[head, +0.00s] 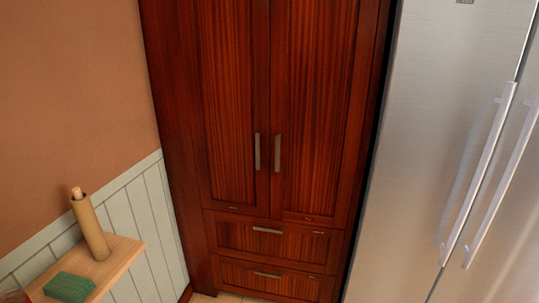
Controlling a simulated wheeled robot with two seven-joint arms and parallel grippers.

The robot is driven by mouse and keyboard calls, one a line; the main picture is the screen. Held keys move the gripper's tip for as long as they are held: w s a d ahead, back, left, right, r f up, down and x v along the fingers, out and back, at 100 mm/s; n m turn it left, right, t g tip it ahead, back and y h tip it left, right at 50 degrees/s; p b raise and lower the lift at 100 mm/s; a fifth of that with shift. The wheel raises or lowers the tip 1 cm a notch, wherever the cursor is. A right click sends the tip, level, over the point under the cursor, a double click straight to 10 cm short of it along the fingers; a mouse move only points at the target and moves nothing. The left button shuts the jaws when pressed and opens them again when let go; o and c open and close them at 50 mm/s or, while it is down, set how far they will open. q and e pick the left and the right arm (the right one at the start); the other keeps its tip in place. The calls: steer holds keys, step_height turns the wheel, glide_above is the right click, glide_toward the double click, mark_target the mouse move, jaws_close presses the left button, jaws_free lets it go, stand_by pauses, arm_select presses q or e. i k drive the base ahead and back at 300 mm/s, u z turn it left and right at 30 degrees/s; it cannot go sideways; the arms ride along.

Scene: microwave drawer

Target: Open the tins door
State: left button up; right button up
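A tall dark red-brown wooden cupboard stands in the middle of the head view. It has a left door (228,100) and a right door (319,110), both shut. The left door has an upright metal handle (257,151), and the right door has a matching handle (277,153) close beside it. Small labels sit at the bottom of the left door (233,207) and the right door (309,218); they are too small to read, so I cannot tell which is the tins door. Neither of my grippers is in view.
Below the doors are an upper drawer (268,243) and a lower drawer (266,279), both shut. A steel fridge (430,120) with long handles stands close on the right. A wooden shelf (124,256) at left bears a tan cylinder (90,229) and a green block (70,287).

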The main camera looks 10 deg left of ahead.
mark_target(322, 52)
steer(key=u, duration=0.6)
steer(key=i, duration=0.6)
steer(key=u, duration=0.5)
steer(key=i, duration=0.7)
steer(key=z, duration=0.25)
